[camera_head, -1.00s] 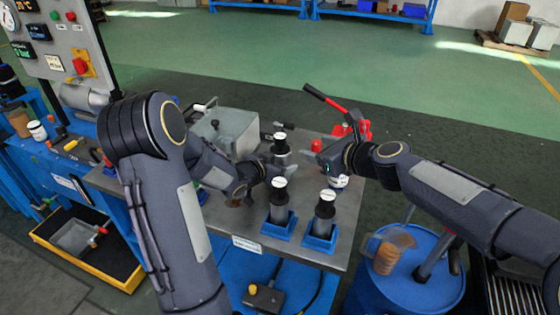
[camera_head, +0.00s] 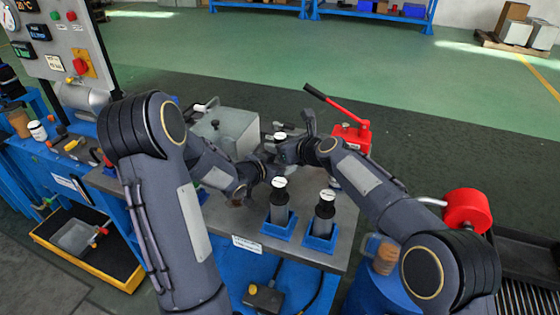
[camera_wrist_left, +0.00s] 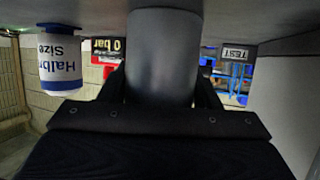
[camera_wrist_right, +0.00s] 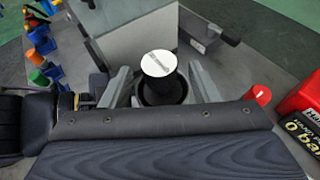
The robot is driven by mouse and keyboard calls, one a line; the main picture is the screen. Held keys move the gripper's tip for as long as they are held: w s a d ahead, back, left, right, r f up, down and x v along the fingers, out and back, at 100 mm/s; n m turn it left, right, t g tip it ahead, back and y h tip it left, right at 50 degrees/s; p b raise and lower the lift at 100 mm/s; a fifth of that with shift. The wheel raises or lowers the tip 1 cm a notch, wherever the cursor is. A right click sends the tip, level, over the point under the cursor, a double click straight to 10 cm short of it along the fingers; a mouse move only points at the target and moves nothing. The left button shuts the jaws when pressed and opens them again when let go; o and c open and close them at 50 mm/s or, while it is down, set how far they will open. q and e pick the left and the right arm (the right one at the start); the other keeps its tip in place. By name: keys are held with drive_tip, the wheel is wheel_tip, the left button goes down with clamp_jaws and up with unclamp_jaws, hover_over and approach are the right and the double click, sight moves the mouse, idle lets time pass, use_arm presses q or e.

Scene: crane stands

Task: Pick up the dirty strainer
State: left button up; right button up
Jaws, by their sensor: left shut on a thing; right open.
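A filter-like unit with a grey body (camera_wrist_left: 165,60), a black upper part (camera_wrist_right: 162,92) and a white round top (camera_head: 280,136) stands upright at the middle of the bench. My left gripper (camera_head: 268,168) is shut on its grey body. My right gripper (camera_head: 286,152) is open, its fingers (camera_wrist_right: 162,85) on both sides of the black upper part; I cannot tell whether they touch it. Two similar units (camera_head: 279,203) (camera_head: 324,213) stand upright in blue holders at the bench front. I cannot make out a separate dirty strainer; the inside of the held unit is hidden.
A grey metal box (camera_head: 228,130) stands behind the held unit, and a red hand pump (camera_head: 352,136) with a long lever is at the back right. A white labelled jar (camera_wrist_left: 62,62) shows in the left wrist view. A gauge panel (camera_head: 55,50) is at the left.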

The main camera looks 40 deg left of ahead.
drive_tip(key=shift+x, duration=0.8)
clamp_jaws()
